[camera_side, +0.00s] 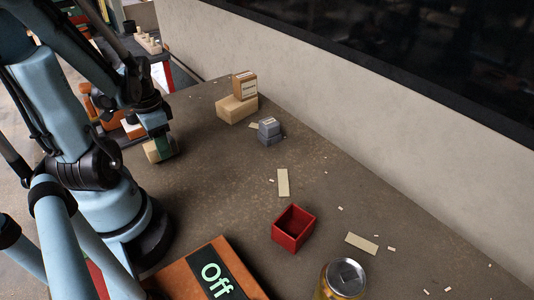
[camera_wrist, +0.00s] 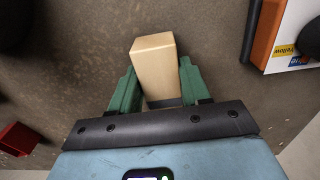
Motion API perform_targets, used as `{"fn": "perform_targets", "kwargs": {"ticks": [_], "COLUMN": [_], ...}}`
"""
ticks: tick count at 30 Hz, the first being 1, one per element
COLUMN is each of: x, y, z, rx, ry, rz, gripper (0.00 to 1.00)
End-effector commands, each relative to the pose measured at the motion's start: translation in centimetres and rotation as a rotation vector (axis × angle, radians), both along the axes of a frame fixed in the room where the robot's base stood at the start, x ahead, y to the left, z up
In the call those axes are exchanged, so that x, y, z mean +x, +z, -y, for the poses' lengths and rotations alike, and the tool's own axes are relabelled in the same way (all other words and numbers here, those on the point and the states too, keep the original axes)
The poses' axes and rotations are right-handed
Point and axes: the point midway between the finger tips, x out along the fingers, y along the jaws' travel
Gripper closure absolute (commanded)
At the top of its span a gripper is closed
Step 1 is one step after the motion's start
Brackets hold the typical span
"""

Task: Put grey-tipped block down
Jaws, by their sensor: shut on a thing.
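The grey-tipped block (camera_wrist: 155,65) is a pale wooden block in the wrist view. A dark grey band shows at its near end, between the fingers. My gripper (camera_wrist: 155,88) has green fingers, one on each side of the block, shut on it. In the side view the block (camera_side: 152,152) is at the left of the table, beside my arm's base, below my gripper (camera_side: 160,136). It is low over the brown tabletop (camera_side: 225,180); I cannot tell whether it touches it.
A red open box (camera_side: 293,228) stands near the middle front. Grey blocks (camera_side: 269,131) and stacked cardboard boxes (camera_side: 238,100) are toward the wall. An orange and white object (camera_wrist: 280,35) lies right of my gripper in the wrist view. A can (camera_side: 343,279) stands at the front.

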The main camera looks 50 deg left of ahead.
Motion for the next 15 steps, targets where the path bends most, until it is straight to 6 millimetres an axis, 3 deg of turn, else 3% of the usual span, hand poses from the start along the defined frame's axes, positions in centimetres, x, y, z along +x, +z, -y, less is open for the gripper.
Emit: {"fn": "perform_targets", "kwargs": {"ticks": [6,15], "x": [0.01,-0.01], "y": [-1.11,-1.18], "z": [0.02,0.05], "rx": [0.0,0.0], "ry": [0.0,0.0], "rz": [0.0,0.0], "gripper": [0.89,0.89]}}
